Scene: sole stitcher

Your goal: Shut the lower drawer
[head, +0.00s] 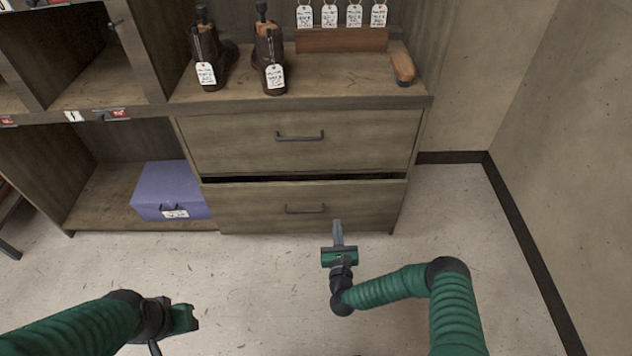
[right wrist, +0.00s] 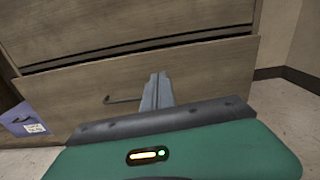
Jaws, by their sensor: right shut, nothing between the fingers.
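The lower drawer (head: 265,204) of the wooden cabinet is slightly open, with a dark gap along its top edge. Its dark bar handle (head: 305,210) is at the middle of the front. In the right wrist view the lower drawer (right wrist: 215,80) fills the area ahead, with its handle (right wrist: 122,99) left of my fingers. My right gripper (head: 338,228) is shut and empty, its fingers pointing at the drawer front, right of the handle. I cannot tell whether the fingertips touch the front. My left gripper (head: 190,318) is low at the left over the floor; its fingers are not clear.
The upper drawer (head: 240,150) is shut above. A purple box (head: 172,188) sits on the low shelf at left. Boots (head: 268,55) with tags and a brush (head: 402,68) stand on the cabinet top. A wall (head: 560,150) is at right; the floor (head: 250,275) in front is clear.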

